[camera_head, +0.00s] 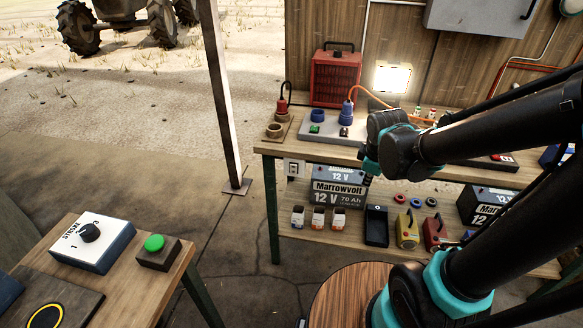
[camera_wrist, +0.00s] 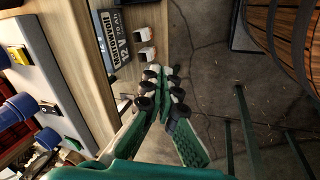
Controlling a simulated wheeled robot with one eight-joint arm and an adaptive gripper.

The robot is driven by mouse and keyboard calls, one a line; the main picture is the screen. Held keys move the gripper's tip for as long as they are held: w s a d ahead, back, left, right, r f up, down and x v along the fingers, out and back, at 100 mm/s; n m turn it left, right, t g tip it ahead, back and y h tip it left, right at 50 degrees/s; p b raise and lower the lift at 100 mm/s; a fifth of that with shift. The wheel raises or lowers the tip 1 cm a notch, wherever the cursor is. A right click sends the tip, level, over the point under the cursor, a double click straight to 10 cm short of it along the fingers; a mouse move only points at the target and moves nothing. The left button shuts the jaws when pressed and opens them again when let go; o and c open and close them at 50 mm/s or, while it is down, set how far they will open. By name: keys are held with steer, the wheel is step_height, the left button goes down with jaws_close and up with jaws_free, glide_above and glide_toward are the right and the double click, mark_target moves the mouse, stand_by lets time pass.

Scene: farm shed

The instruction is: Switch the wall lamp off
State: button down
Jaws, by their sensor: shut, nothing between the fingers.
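The wall lamp (camera_head: 392,78) is lit, glowing bright at the back of the workbench in the head view. An orange cable runs from it to a blue plug (camera_head: 347,108) on a grey socket board (camera_head: 325,137). The board carries a small green switch (camera_head: 315,128) and a small dark switch (camera_head: 344,132); the board also shows in the wrist view (camera_wrist: 45,70). My gripper (camera_wrist: 162,88) is shut and empty in the wrist view, beside the bench's front edge. In the head view my wrist hangs at that edge, right of the board, and the fingertips are mostly hidden.
A red heater (camera_head: 333,77) and red plug (camera_head: 282,104) stand left of the lamp. Batteries (camera_head: 338,192), small boxes and padlocks fill the lower shelf. A side table with a dial box (camera_head: 93,242) and green button (camera_head: 154,243) is front left. Open floor lies between.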

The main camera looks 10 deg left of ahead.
mark_target(292, 166)
steer(key=w+a+r+n, duration=0.1)
steer(key=a+r+n, duration=0.1)
steer(key=a+n, duration=1.9)
steer(key=a, duration=0.4)
steer(key=shift+w, duration=0.35)
steer(key=shift+f, duration=0.1)
steer(key=w+f, duration=0.2)
steer(key=f, duration=0.1)
steer(key=w+f, duration=0.2)
steer(key=f, duration=0.1)
steer(key=w+f, duration=0.3)
steer(key=shift+w+r, duration=0.1)
steer(key=shift+w, duration=0.2)
